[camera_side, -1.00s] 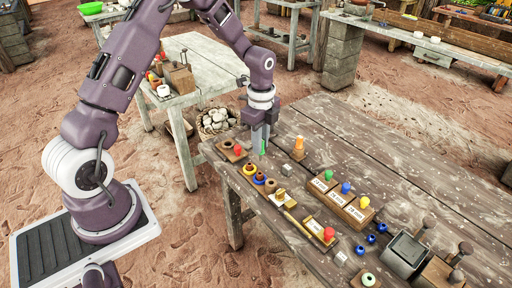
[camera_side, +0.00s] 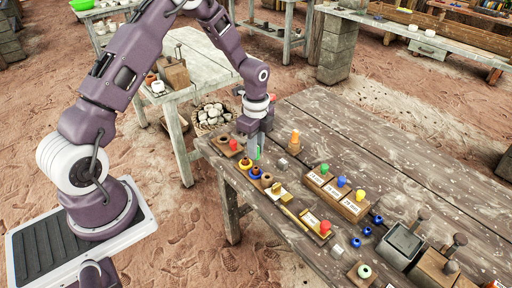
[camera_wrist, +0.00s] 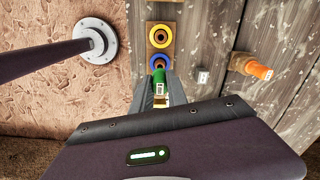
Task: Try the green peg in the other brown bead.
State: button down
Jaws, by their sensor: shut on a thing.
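My gripper (camera_side: 257,148) is shut on the green peg (camera_side: 258,153), which points down over the bead board near the table's left edge. The peg also shows between the fingers in the wrist view (camera_wrist: 159,86). On the board are a yellow ring (camera_wrist: 160,36) and a blue ring (camera_wrist: 153,62), both with brown centres. A brown bead (camera_side: 267,179) sits nearer the camera in the side view. The gripper hides part of the board in the wrist view. I cannot tell whether the peg's lower end touches anything.
A block with a red peg (camera_side: 233,144) lies at the far left end. An orange peg (camera_side: 294,142) and a small grey cube (camera_side: 282,163) stand right of the gripper.

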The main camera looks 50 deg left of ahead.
jog(key=shift+f, duration=2.15)
dwell(1.4)
dwell(0.8)
jog(key=shift+r, duration=3.05)
